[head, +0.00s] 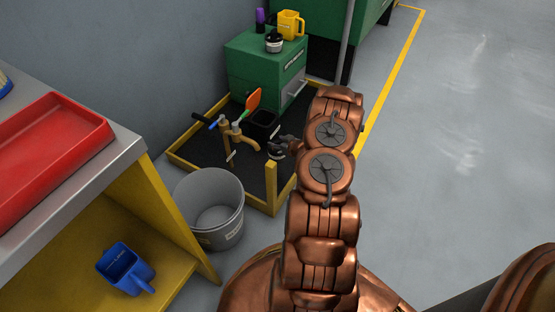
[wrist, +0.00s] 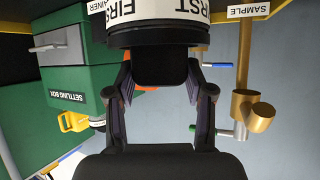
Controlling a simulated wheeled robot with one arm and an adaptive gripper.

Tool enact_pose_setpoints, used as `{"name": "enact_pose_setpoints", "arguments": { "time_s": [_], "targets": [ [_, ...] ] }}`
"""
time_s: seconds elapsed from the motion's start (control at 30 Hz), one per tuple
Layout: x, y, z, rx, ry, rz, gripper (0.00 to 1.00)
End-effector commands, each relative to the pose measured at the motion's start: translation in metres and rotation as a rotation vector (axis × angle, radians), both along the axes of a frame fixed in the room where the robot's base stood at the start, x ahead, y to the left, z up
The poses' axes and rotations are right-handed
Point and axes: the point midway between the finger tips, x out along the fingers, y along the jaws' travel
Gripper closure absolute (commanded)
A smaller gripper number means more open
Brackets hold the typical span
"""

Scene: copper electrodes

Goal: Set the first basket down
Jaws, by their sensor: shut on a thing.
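The first basket (wrist: 166,37) is a dark round vessel with a white band reading FIRST, at the top middle of the wrist view. My gripper (wrist: 160,68) is shut on it, its two fingers either side of a black block at the basket's near side. In the head view, my gripper (head: 286,143) is low over the black mat of the yellow-framed bay, right of the brass tap. The basket (head: 276,152) shows there only as a small dark shape with a pale band, partly hidden by the gripper. I cannot tell whether it touches the mat.
A brass tap (head: 243,140) stands close left, an orange piece (head: 253,100) behind it. The yellow frame (head: 271,187) edges the bay. A green settling box (head: 252,70) stands behind, a grey bucket (head: 209,203) in front left.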

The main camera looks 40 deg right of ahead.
Motion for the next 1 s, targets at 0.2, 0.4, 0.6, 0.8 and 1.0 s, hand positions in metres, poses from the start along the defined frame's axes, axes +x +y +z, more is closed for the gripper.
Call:
{"name": "enact_pose_setpoints", "arguments": {
  "time_s": [0.2, 0.4, 0.6, 0.8, 1.0],
  "targets": [
    [0.000, 0.002, -0.038, 0.002, 0.001, 0.001, 1.00],
    [0.001, 0.002, -0.050, 0.001, 0.000, 0.003, 1.00],
    [0.002, 0.002, -0.075, -0.001, -0.001, 0.005, 1.00],
    [0.002, 0.002, -0.078, -0.001, -0.002, 0.004, 1.00],
    [0.002, 0.002, -0.079, 0.000, -0.001, 0.004, 1.00]
  ]
}}
